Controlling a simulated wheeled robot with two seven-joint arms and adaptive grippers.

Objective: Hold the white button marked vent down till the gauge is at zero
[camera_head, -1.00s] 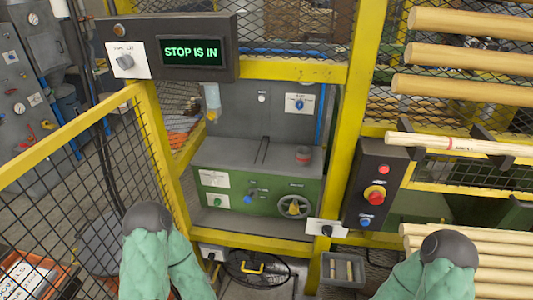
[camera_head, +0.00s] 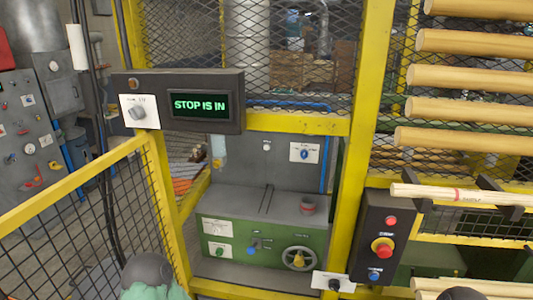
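I cannot make out any button marked vent; the small labels are too small to read. A small white round fitting (camera_head: 266,146) is on the grey back panel behind the yellow frame, but I cannot tell whether it is a button. A white plate with a blue round part (camera_head: 304,153) is to its right. Small dials show on the grey cabinet (camera_head: 22,130) at far left, their readings too small to tell. Only dark rounded parts of my arms show at the bottom edge; neither gripper is in view.
A display (camera_head: 201,105) reads "STOP IS IN". A dark control box (camera_head: 368,247) carries a red mushroom button (camera_head: 382,248) on yellow, with red and blue buttons. A green machine (camera_head: 285,240) with a handwheel stands behind the yellow frame (camera_head: 348,180). Mesh fence (camera_head: 80,200) lies left.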

